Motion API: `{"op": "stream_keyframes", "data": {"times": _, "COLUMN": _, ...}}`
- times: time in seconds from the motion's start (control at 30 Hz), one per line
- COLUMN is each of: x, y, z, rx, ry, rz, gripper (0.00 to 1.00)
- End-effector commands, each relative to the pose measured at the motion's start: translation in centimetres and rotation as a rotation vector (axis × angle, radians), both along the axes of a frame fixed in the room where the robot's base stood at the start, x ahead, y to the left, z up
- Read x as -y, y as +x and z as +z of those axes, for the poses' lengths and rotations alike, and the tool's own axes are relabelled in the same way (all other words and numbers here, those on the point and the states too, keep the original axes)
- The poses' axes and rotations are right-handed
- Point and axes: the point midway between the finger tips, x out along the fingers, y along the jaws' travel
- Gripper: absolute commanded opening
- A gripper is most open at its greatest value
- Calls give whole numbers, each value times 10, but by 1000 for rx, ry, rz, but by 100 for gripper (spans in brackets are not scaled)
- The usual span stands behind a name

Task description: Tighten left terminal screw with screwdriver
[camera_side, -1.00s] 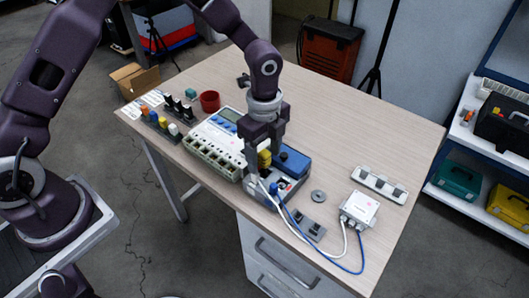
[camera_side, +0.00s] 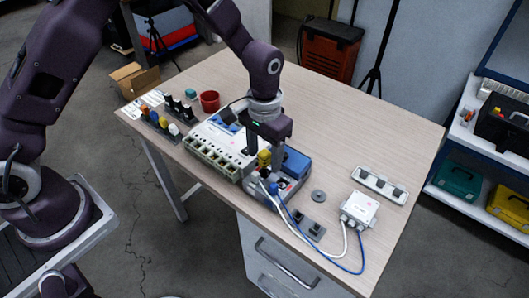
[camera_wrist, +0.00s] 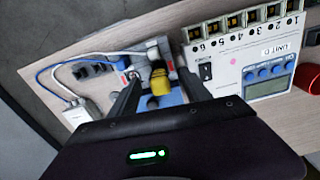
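My gripper (camera_side: 278,165) points down over the terminal unit (camera_side: 300,183), a light base with a blue block (camera_side: 296,161) and wires at its front. In the wrist view its two dark fingers are apart, with the gripper (camera_wrist: 158,75) open. A yellow cylindrical piece with a dark end (camera_wrist: 160,82) shows between the fingers, with visible gaps on both sides. The same yellow piece (camera_side: 264,157) shows beside the fingers in the side view. I cannot tell whether it is a screwdriver handle. The left terminal screw cannot be clearly made out.
A white meter unit (camera_wrist: 234,62) stands beside the terminal unit. A rack with coloured pieces (camera_side: 160,122) and a red cup (camera_side: 210,101) lie left. A white sensor box (camera_side: 359,209) with cables and a grey strip (camera_side: 381,184) lie right. The table's back right is clear.

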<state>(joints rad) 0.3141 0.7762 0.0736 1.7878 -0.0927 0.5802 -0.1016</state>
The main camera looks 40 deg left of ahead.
Motion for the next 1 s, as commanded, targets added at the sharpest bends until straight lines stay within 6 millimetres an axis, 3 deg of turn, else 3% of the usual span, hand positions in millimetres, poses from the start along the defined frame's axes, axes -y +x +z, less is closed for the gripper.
{"op": "stream_keyframes", "data": {"times": 0.03, "x": 0, "y": 0, "z": 0, "rx": 0, "ry": 0, "rz": -1, "gripper": 44}}
{"op": "stream_keyframes", "data": {"times": 0.27, "x": 0, "y": 0, "z": 0, "rx": 0, "ry": 0, "rz": -3, "gripper": 0}}
{"op": "stream_keyframes", "data": {"times": 0.4, "x": -1, "y": 0, "z": 0, "rx": 0, "ry": 0, "rz": -52, "gripper": 0}}
{"op": "stream_keyframes", "data": {"times": 0.47, "x": -1, "y": 1, "z": 0, "rx": 0, "ry": -2, "rz": -209, "gripper": 0}}
{"op": "stream_keyframes", "data": {"times": 0.8, "x": 0, "y": 1, "z": -1, "rx": 2, "ry": -2, "rz": -1434, "gripper": 0}}
{"op": "stream_keyframes", "data": {"times": 0.87, "x": 0, "y": 1, "z": -1, "rx": 2, "ry": -1, "rz": -1566, "gripper": 0}}
{"op": "stream_keyframes", "data": {"times": 1.0, "x": 0, "y": 0, "z": 1, "rx": 1, "ry": 1, "rz": -1584, "gripper": 0}}
